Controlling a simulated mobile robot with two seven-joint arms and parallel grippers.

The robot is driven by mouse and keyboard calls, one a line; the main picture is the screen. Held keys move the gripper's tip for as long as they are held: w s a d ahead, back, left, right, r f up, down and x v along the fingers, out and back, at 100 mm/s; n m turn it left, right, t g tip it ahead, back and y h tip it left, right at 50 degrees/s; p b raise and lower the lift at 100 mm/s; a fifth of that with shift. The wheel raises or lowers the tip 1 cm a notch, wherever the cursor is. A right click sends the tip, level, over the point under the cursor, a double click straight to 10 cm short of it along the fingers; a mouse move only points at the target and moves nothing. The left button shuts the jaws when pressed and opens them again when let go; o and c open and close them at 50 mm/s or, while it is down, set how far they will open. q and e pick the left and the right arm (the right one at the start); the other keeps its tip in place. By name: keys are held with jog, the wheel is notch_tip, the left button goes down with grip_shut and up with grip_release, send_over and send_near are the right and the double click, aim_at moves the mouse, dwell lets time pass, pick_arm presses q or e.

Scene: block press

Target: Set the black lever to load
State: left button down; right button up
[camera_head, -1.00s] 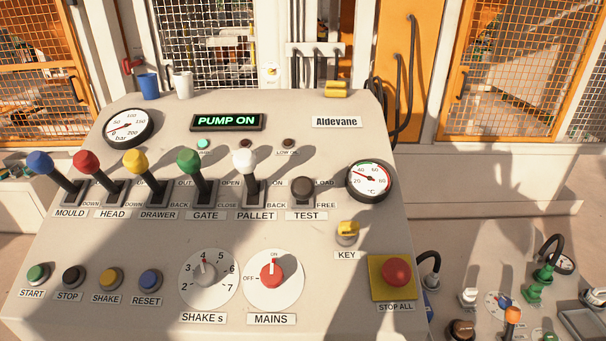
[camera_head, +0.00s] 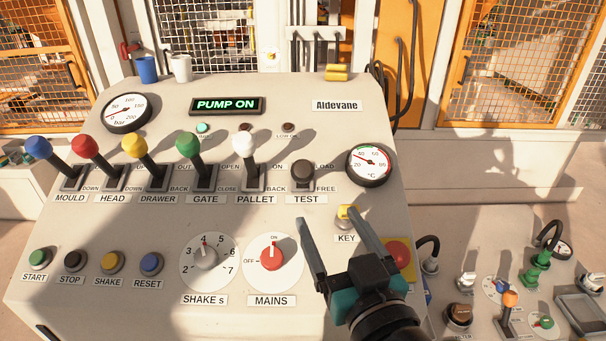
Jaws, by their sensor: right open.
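The black lever (camera_head: 302,173) is at the right end of the lever row, above the TEST plate (camera_head: 306,199). LOAD (camera_head: 325,167) is marked beside its upper end and FREE (camera_head: 326,189) beside its lower end. I see its knob nearly end-on, covering much of the slot; it seems tipped toward me, on the FREE side, unlike the neighbouring levers. My right gripper (camera_head: 331,216) is open and empty, below and right of the lever and apart from it. Its fingers point up the panel, one on either side of the KEY plate (camera_head: 346,238). My left gripper is not in view.
The white-knobbed PALLET lever (camera_head: 244,144) stands close left of the black lever. A temperature gauge (camera_head: 369,164) is to its right.

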aim_at(306, 178)
jog(key=p+x, duration=0.1)
jog(key=x, duration=1.3)
jog(key=shift+w+f, duration=0.1)
jog(key=shift+w, duration=0.05)
grip_shut()
dwell(0.5)
